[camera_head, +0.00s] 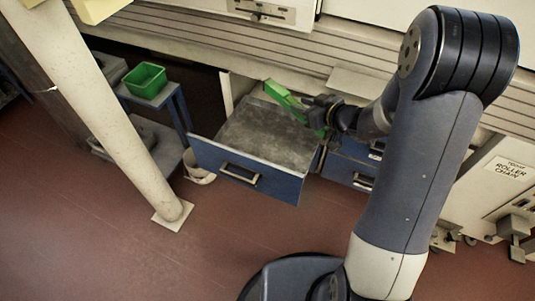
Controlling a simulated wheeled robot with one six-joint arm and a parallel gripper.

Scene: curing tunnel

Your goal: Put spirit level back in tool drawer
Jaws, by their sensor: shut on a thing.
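The green spirit level (280,96) is held above the right back part of the open tool drawer, sloping from upper left down to the right. My gripper (309,108) is shut on it near its lower right end; the fingers are small and partly hidden. The tool drawer (244,174) is pulled out, with a blue front and a bare grey floor. No tools show on the visible part of its floor. Whether the level touches the drawer cannot be told.
A slanted pale post (105,105) stands on the left. Beside it, a green bin (145,80) sits on a small shelf trolley. A white cup-like vessel (197,168) is on the floor by the drawer. A roller chain box (502,180) is at right. The red floor in front is clear.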

